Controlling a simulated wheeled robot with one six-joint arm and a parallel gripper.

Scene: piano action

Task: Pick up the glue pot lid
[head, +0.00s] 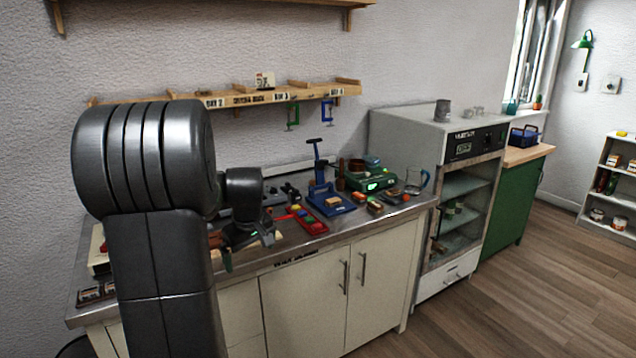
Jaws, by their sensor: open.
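My gripper (249,245) is at the left part of the workbench, low over its front edge. It is open, and I see nothing between its fingers. My arm hides much of the bench's left side. I cannot make out the glue pot lid for certain; the items on the bench are small.
On the workbench (318,243) stand a red tray (312,226) with coloured pieces, a blue press (330,203) and a glass jug (416,181). A glass-fronted cabinet (465,205) adjoins on the right. A shelf (225,98) hangs above. The floor at right is clear.

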